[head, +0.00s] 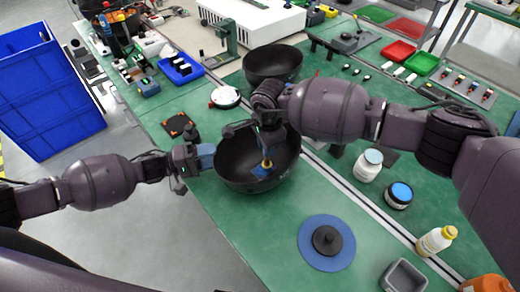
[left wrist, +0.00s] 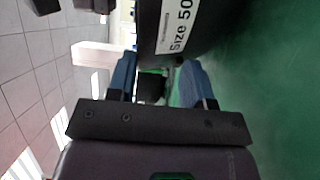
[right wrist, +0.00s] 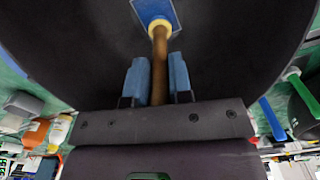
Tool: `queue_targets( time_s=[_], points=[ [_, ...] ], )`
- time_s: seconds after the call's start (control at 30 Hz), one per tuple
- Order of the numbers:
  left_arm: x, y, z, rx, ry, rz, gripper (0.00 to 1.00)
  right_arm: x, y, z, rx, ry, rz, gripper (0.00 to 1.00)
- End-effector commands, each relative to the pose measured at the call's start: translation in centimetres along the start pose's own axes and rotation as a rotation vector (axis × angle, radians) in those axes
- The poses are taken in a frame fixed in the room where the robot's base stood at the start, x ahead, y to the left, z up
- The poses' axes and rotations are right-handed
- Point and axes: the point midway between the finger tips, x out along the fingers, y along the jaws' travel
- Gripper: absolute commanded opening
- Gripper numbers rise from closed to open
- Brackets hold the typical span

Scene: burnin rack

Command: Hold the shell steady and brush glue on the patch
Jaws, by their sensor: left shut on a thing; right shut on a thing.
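The shell is a black bowl (head: 228,172) on the green bench, open side up. My left gripper (head: 207,156) is shut on the shell's left rim. In the left wrist view the shell's outside (left wrist: 175,20) carries a white "Size 50" label. A blue square patch (head: 259,174) lies on the shell's inner wall. My right gripper (right wrist: 157,80) is shut on the brush's brown handle (right wrist: 159,65). The brush's yellowish end (head: 267,163) is at the patch, and it also meets the patch (right wrist: 150,14) in the right wrist view. Whether glue is on the patch cannot be told.
A second black bowl (head: 272,62) stands behind. A blue disc (head: 312,252) with a black knob lies in front. White jars (head: 367,166) and a yellow-capped bottle (head: 435,241) stand to the right. A blue bin (head: 50,95) is on the floor at left.

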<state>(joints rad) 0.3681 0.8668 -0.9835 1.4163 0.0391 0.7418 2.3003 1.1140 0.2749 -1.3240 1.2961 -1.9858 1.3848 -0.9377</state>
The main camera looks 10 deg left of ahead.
Motion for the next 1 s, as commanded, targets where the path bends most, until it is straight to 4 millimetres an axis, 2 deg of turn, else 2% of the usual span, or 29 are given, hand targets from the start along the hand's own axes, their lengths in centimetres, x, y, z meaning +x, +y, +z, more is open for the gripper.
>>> queue_targets(
  time_s=[0.37,1.0],
  points=[
    [0.0,-0.1,0.0,0.0,0.001,-0.002,0.19,-0.6,-0.7,-2.8,0.001,-0.002,0.002,0.0],
    [0.0,-0.1,0.0,0.0,0.001,-0.002,0.19,0.3,0.7,2.6,-0.002,-0.002,0.001,0.0]
  ],
)
